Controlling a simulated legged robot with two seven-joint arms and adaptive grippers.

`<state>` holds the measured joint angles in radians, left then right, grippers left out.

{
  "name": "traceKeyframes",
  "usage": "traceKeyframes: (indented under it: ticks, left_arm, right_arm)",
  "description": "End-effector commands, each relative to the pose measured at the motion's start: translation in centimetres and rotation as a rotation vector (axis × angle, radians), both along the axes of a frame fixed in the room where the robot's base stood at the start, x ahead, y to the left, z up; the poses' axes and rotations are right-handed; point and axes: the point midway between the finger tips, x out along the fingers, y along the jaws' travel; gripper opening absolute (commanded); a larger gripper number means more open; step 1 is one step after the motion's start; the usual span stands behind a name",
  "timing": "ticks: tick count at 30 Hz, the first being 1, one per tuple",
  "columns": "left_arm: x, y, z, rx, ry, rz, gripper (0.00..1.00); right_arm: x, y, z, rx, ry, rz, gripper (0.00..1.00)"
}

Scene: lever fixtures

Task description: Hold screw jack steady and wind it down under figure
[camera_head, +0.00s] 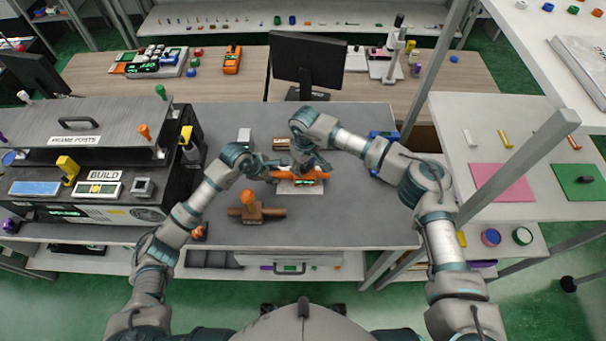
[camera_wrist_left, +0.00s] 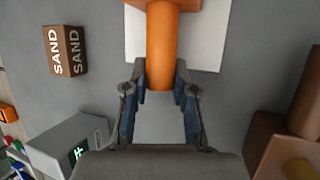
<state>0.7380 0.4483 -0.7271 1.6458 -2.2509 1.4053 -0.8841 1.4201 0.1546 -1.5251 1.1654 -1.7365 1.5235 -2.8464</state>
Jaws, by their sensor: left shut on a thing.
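The orange object that looks like the screw jack (camera_head: 318,176) lies over a white plate (camera_head: 296,189) in the middle of the grey table. My left gripper (camera_head: 272,172) is at its left end. In the left wrist view my left gripper's fingers (camera_wrist_left: 166,88) are shut on the end of its orange cylindrical part (camera_wrist_left: 163,45). My right gripper (camera_head: 307,166) is over the orange object from behind, and its fingertips are too small and covered to read. A brown stand with an orange knob (camera_head: 249,208), possibly the figure, sits nearer on the left.
A brown SAND block (camera_wrist_left: 65,50) and a grey box with a small display (camera_wrist_left: 72,146) stand near my left gripper. A black BUILD machine (camera_head: 100,190) fills the table's left side. A monitor (camera_head: 307,60) stands behind. The table's right front is clear.

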Motion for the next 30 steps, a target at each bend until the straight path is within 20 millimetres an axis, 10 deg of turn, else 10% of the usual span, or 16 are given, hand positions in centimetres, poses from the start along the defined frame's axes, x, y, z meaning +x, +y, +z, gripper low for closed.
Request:
traceKeyframes:
  ticks: [30]
  left_arm:
    - [-0.1,0.1,-0.2,0.003,0.003,0.001,0.0]
  right_arm:
    - [0.1,0.2,5.3,0.003,-0.004,-0.053,0.56]
